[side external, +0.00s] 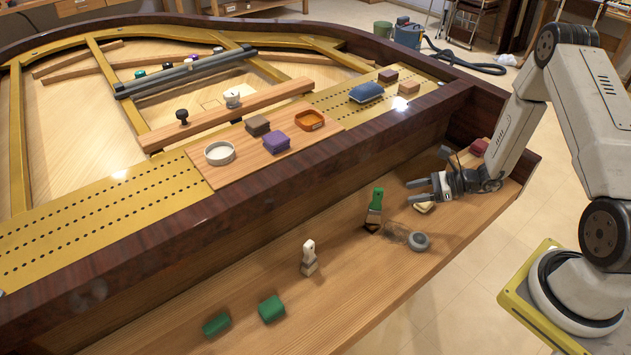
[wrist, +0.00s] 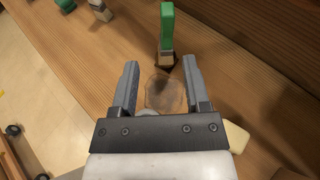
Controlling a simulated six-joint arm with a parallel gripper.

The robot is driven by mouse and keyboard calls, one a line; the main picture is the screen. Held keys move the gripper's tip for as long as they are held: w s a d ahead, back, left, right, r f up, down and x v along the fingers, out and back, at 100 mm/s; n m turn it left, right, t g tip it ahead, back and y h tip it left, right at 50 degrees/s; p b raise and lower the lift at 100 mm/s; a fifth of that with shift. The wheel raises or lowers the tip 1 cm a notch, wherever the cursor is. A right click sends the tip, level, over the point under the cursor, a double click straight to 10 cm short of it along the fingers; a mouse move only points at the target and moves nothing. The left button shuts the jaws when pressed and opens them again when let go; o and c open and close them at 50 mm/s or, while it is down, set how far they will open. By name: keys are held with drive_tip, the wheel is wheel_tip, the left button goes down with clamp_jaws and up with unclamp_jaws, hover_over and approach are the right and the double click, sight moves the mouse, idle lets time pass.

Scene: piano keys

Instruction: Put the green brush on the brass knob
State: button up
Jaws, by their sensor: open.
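The green brush (side external: 375,205) stands upright on the wooden ledge, green handle up and dark bristle end down. It also shows in the wrist view (wrist: 167,28), just beyond the fingertips and near the middle. My gripper (side external: 411,191) is open and empty, to the right of the brush in the side view and apart from it.
A clear glass-like thing (side external: 395,233) and a grey ring (side external: 418,241) lie near the brush. A white-handled brush (side external: 308,256) and green blocks (side external: 271,308) are farther along the ledge. A raised dark rim (side external: 300,175) separates the ledge from the board (side external: 225,180) holding blocks and dishes.

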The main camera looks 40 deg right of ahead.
idle(0.4)
drive_tip(key=s+a+r+n+g+h, duration=0.3)
drive_tip(key=a+r+n, duration=0.3)
drive_tip(key=n, duration=0.7)
drive_tip(key=s+a+r+n+g+h, duration=0.4)
drive_tip(key=s+a+r+n+h, duration=0.2)
drive_tip(key=r+n, duration=0.5)
drive_tip(key=n, duration=0.3)
drive_tip(key=shift+a+r+h, duration=0.2)
drive_tip(key=shift+a+h, duration=0.1)
drive_tip(key=shift+a, duration=0.05)
